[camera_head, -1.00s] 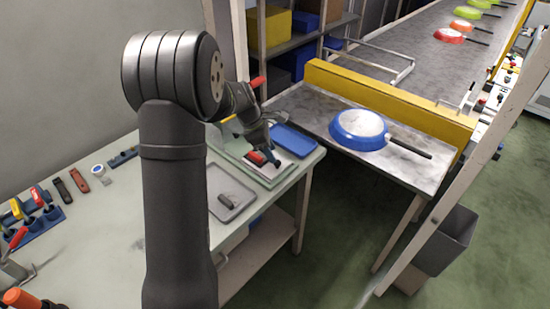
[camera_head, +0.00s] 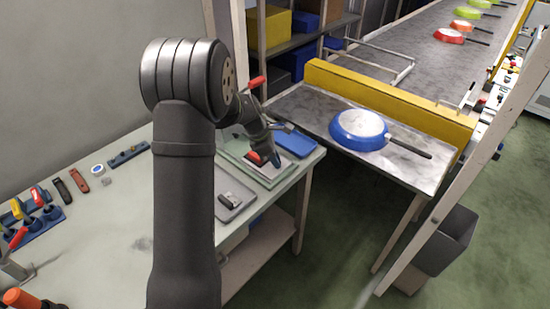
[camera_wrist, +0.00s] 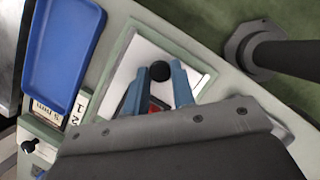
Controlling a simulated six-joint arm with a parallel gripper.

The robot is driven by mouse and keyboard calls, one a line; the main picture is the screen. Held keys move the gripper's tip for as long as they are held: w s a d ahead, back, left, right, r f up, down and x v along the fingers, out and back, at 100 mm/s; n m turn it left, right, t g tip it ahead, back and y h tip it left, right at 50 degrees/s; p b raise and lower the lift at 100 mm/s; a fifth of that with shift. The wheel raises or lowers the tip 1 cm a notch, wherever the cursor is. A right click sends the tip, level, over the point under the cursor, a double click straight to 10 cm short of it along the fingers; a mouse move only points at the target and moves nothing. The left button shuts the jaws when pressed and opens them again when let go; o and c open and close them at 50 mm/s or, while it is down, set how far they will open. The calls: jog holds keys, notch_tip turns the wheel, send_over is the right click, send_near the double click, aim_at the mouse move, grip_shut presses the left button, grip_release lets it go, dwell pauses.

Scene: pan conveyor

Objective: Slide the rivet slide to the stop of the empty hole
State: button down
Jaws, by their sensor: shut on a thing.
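My gripper (camera_wrist: 160,88), with blue fingers, is over a white plate (camera_wrist: 143,62) on the work table. In the wrist view its fingers are on either side of a round black knob (camera_wrist: 160,71), which I take to be the rivet slide's knob, and the jaws are shut on it. A red part (camera_wrist: 155,106) shows between the fingers nearer the wrist. In the head view my gripper (camera_head: 275,158) points down at the pale fixture board (camera_head: 248,172), beside a red part (camera_head: 253,157). The empty hole and its stop cannot be made out.
A blue tray (camera_wrist: 82,10) lies beside the plate. Number labels (camera_wrist: 80,104) and another black knob (camera_wrist: 28,146) are at lower left. In the head view, a grey tray (camera_head: 235,212) is in front, and a blue pan (camera_head: 343,140) sits on the side table.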

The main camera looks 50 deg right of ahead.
jog(key=w, duration=0.8)
jog(key=shift+w, duration=0.3)
jog(key=c, duration=1.2)
grip_release()
jog(key=shift+c, duration=0.2)
jog(key=shift+r, duration=0.1)
jog(key=v, duration=1.7)
jog(key=shift+o, duration=0.2)
jog(key=shift+a+r, duration=0.1)
